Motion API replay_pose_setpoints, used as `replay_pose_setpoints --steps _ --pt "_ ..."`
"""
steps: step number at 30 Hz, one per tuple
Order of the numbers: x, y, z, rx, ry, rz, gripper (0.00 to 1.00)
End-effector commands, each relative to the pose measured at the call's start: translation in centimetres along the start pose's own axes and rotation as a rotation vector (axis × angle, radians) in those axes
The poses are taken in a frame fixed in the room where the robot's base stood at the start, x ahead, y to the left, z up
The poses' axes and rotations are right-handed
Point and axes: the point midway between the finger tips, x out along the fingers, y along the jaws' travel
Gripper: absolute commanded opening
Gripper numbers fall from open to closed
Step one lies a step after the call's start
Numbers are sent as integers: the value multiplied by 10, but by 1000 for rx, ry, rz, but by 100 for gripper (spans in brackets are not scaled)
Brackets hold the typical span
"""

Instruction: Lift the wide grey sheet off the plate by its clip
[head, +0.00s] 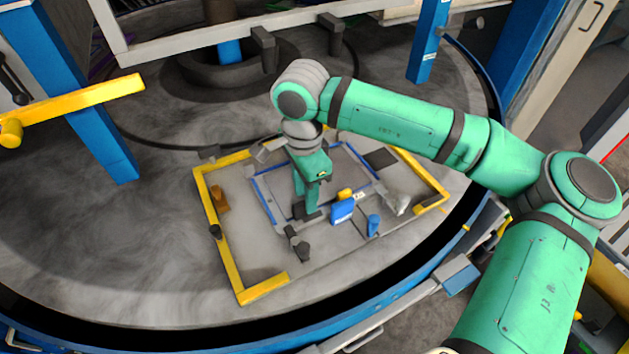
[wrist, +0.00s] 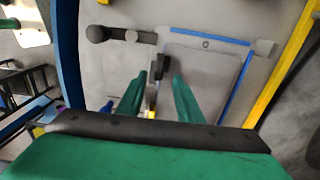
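The wide grey sheet (wrist: 207,72) lies flat on the grey plate (head: 250,262), beside blue strips. In the wrist view a black clip (wrist: 163,67) stands at the sheet's left edge. In the head view a dark piece (head: 305,213), likely this clip, shows at my fingertips. My green gripper (head: 307,207) points down over the plate. In the wrist view my gripper (wrist: 160,82) has its fingers apart, one on each side of the clip, with gaps showing. My gripper hides part of the sheet in the head view.
Yellow rails (head: 222,245) edge the plate. A blue block (head: 343,211) and a blue cylinder (head: 374,224) stand right of my gripper. A dark knobbed piece (head: 298,244) is in front, an orange piece (head: 219,199) at left. Blue posts (head: 78,85) rise beyond the plate.

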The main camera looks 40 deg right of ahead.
Motion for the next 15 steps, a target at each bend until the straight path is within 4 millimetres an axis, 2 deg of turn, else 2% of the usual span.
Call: replay_pose_setpoints --steps 6,15 --pt "29 2 3 -4 -1 1 33" --pt "36 2 4 -7 0 0 33"
